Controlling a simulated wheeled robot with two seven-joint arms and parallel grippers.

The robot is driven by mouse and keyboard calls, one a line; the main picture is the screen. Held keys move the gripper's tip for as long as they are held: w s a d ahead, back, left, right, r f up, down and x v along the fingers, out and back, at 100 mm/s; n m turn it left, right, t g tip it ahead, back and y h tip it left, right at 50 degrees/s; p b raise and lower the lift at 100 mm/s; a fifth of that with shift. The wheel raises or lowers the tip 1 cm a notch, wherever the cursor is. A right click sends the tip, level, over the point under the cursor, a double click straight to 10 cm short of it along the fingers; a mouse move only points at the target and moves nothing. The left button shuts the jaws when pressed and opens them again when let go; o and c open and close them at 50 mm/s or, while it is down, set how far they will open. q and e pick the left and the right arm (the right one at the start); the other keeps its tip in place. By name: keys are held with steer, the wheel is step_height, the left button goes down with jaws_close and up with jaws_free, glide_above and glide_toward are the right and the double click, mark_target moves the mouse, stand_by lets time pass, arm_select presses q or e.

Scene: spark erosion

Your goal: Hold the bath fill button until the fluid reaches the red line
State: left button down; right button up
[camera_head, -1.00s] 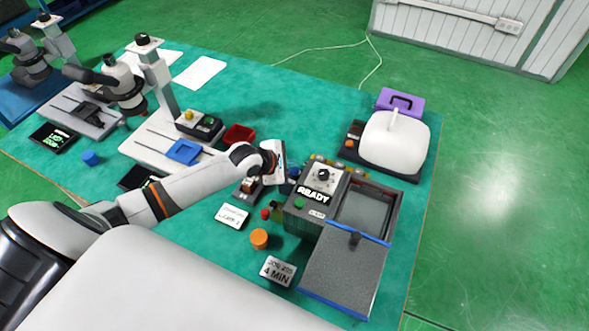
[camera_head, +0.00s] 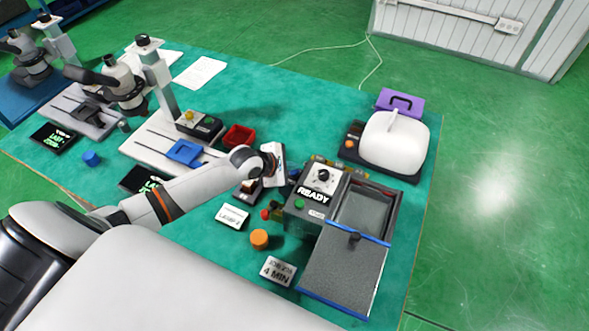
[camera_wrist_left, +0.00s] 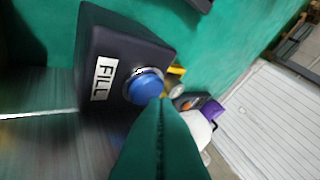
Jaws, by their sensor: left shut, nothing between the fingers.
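In the left wrist view a dark box labelled FILL (camera_wrist_left: 101,78) carries a round blue fill button (camera_wrist_left: 145,87) with a metal ring. My left gripper (camera_wrist_left: 162,104) is shut and empty, its tips at the button's lower right edge in that view; I cannot tell whether they touch it. In the head view my left gripper (camera_head: 282,179) is just left of the grey machine (camera_head: 300,205) with a READY display, and largely hides the button area. My right gripper is not in view.
A grey cover (camera_head: 343,268) lies in front of the bath. An orange knob-like piece (camera_head: 259,238) and a 4 MIN card (camera_head: 279,270) are nearby. A white domed device (camera_head: 393,141) stands behind the bath. Microscopes (camera_head: 128,85) are at the left.

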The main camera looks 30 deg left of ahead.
mark_target(291, 174)
arm_select(q)
steer(key=shift+f, duration=0.5)
stand_by(1.5)
steer(key=shift+r, duration=0.1)
stand_by(2.8)
steer(key=shift+r+p, duration=0.85)
steer(key=shift+p, duration=0.3)
step_height(291, 174, up, 5)
steer(key=p, duration=0.6)
